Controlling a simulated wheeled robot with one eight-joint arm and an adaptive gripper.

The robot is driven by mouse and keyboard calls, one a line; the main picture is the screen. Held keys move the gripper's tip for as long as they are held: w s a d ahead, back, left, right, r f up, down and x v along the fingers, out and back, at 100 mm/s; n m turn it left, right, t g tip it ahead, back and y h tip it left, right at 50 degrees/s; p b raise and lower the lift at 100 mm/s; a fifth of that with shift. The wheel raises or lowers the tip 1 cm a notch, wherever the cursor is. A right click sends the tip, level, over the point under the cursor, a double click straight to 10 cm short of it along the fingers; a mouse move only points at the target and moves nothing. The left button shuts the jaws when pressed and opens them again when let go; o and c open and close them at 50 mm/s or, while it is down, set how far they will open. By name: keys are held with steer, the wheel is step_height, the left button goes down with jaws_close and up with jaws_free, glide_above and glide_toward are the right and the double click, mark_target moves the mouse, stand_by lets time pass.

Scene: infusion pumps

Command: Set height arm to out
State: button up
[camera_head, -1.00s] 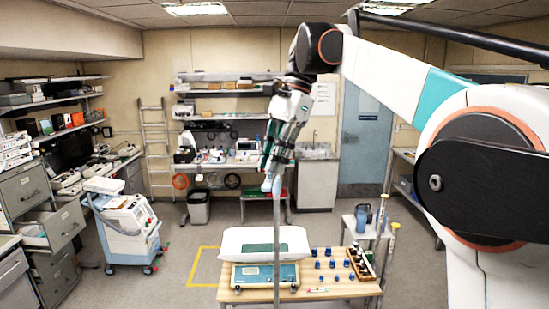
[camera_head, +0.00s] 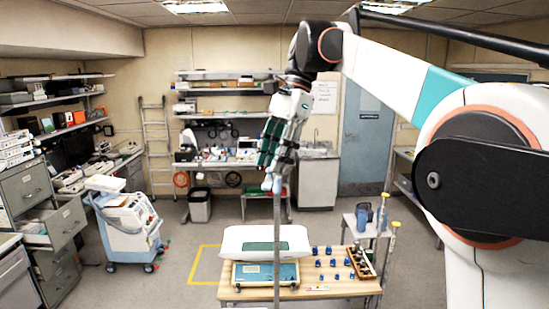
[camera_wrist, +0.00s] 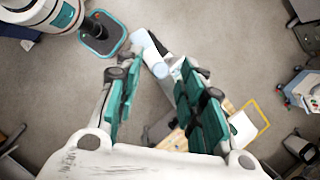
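A grey upright pole (camera_head: 277,225) rises in front of the white scale in the head view. A small pale-blue piece (camera_head: 270,184), which looks like the height arm, is at its top. In the wrist view this pale-blue piece (camera_wrist: 146,46) lies between and just beyond the fingertips, slanting across the picture. My gripper (camera_head: 274,168) hangs fingers-down right above the pole top. Its teal-padded fingers (camera_wrist: 154,70) are spread apart. Whether a finger touches the pale-blue piece is unclear, and how far the piece is swung out is hard to tell.
A small white table (camera_head: 352,222) with blue jugs stands behind right. A white medical cart (camera_head: 130,222) stands left. The floor between is open.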

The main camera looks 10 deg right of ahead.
steer(key=v, duration=0.7)
steer(key=shift+r, duration=0.15)
steer(key=shift+d, duration=0.1)
